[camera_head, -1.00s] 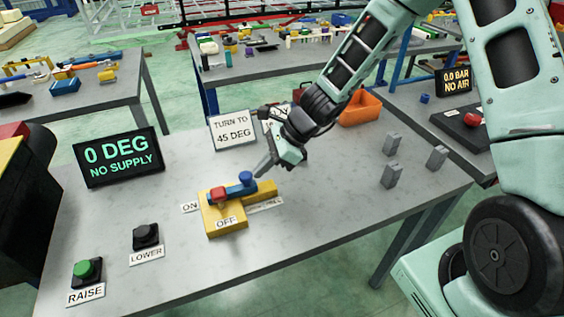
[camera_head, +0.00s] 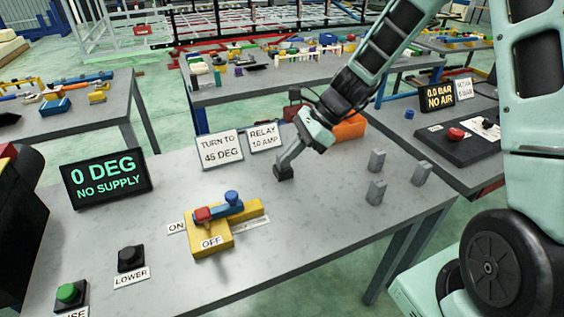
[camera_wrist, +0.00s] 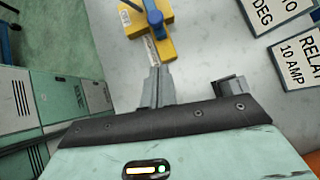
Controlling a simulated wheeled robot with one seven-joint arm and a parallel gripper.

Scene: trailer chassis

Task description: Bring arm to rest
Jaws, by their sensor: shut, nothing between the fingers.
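My gripper (camera_head: 284,163) is at the lower end of my teal arm, over the table's back middle part, right of the yellow switch base. Its grey fingers (camera_wrist: 157,85) are together and hold nothing. A small dark block shape (camera_head: 284,173) shows at the fingertips; I cannot tell whether it is part of the gripper or a separate thing. The yellow switch base (camera_head: 211,241) carries a blue lever with a red end (camera_head: 204,214). The lever lies along the base and is apart from my gripper.
Signs "TURN TO 45 DEG" (camera_head: 219,148) and "RELAY 10 AMP" (camera_head: 265,137) stand behind. An orange bin (camera_head: 349,128) and grey blocks (camera_head: 376,191) are to the right. The display (camera_head: 107,178) reads 0 DEG, NO SUPPLY. Black (camera_head: 131,257) and green (camera_head: 67,293) buttons are front left.

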